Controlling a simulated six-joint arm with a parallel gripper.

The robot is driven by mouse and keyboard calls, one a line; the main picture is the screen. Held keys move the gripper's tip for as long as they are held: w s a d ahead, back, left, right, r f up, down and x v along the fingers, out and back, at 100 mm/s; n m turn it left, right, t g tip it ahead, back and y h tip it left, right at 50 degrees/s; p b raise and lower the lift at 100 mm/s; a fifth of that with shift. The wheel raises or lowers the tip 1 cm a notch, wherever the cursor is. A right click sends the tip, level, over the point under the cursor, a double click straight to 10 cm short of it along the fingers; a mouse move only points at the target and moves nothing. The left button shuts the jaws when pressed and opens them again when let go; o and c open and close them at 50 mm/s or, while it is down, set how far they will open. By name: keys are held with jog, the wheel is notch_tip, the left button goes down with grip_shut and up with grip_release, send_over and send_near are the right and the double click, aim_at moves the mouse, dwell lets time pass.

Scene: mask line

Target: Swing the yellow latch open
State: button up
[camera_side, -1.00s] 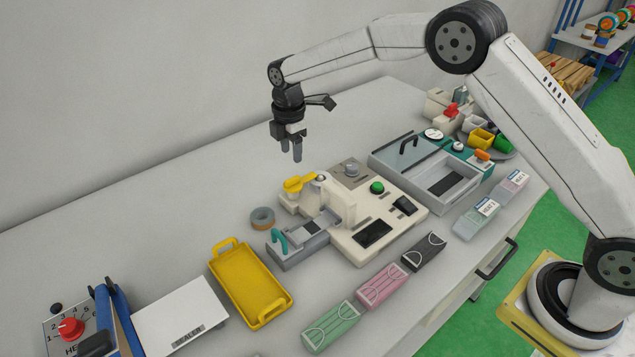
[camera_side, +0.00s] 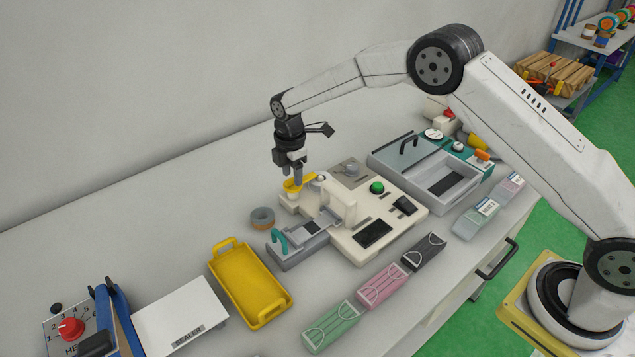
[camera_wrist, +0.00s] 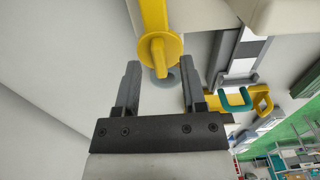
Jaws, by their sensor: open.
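The yellow latch (camera_side: 293,187) sits at the back left of the cream machine (camera_side: 368,215). In the wrist view the latch (camera_wrist: 156,22) is an arm ending in a round disc with a knob. My gripper (camera_side: 298,183) is just above the latch in the side view. In the wrist view my gripper (camera_wrist: 158,75) is open, with one finger on each side of the latch's knob and a gap on both sides. In the side view the fingers partly cover the latch.
A grey slide with a teal handle (camera_side: 279,240) juts from the machine's left side. A yellow tray (camera_side: 219,254) and green, pink and black packs lie in front. The table behind the latch is clear.

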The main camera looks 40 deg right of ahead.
jog(key=shift+f, duration=0.45)
grip_shut()
dwell(1.2)
